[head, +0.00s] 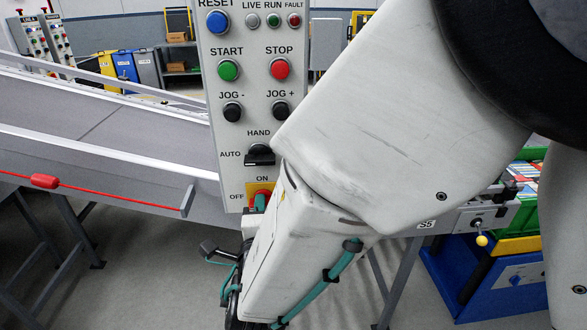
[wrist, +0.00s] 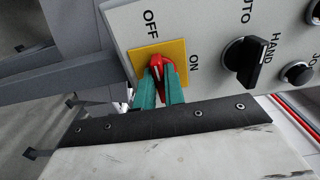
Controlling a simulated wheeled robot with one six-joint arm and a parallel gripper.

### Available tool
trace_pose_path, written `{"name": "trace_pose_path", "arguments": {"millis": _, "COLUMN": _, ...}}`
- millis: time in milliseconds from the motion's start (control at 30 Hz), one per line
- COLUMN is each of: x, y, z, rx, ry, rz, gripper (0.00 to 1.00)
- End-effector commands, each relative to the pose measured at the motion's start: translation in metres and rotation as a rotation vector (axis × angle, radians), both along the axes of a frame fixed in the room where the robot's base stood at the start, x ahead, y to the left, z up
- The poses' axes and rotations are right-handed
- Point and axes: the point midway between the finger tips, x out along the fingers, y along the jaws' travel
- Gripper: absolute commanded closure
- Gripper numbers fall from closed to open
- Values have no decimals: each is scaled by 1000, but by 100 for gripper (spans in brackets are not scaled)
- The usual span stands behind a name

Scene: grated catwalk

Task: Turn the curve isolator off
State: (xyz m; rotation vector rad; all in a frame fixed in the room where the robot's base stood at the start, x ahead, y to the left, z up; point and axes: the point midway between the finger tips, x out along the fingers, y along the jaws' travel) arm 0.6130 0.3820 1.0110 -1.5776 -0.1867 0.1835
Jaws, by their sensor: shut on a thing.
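The isolator is a red handle (wrist: 168,72) on a yellow plate (wrist: 143,57), low on the grey control panel (head: 219,130). OFF and ON are printed beside the plate, on adjacent sides. My gripper (wrist: 160,86) has teal fingers shut on the red handle. In the wrist view the visible part of the handle runs roughly up and down, its upper end on the OFF side. The fingers hide part of it, so its exact setting is unclear. In the head view my arm hides most of the isolator; a little of the yellow plate (head: 253,187) shows.
Above the isolator are a black HAND/AUTO selector (head: 260,154), black jog buttons, a green START button (head: 228,70) and a red STOP button (head: 280,68). A conveyor (head: 110,130) with a red pull cord (head: 100,192) lies left.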

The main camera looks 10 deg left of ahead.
Motion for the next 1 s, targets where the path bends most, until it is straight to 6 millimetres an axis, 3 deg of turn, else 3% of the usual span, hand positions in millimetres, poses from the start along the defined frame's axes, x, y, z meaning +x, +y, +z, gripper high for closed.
{"name": "trace_pose_path", "arguments": {"millis": 33, "x": -1, "y": 1, "z": -1, "rx": -2, "ry": 2, "rz": 4, "gripper": 84}}
{"name": "trace_pose_path", "arguments": {"millis": 100, "x": -1, "y": 1, "z": -1, "rx": -2, "ry": 2, "rz": 3, "gripper": 67}}
{"name": "trace_pose_path", "arguments": {"millis": 467, "x": -6, "y": -1, "z": 0, "rx": 0, "ry": 1, "rz": 2, "gripper": 67}}
{"name": "trace_pose_path", "arguments": {"millis": 800, "x": -60, "y": -12, "z": -1, "rx": -2, "ry": 1, "rz": 6, "gripper": 67}}
{"name": "trace_pose_path", "arguments": {"millis": 1000, "x": -76, "y": -17, "z": -1, "rx": -1, "ry": 1, "rz": 4, "gripper": 67}}
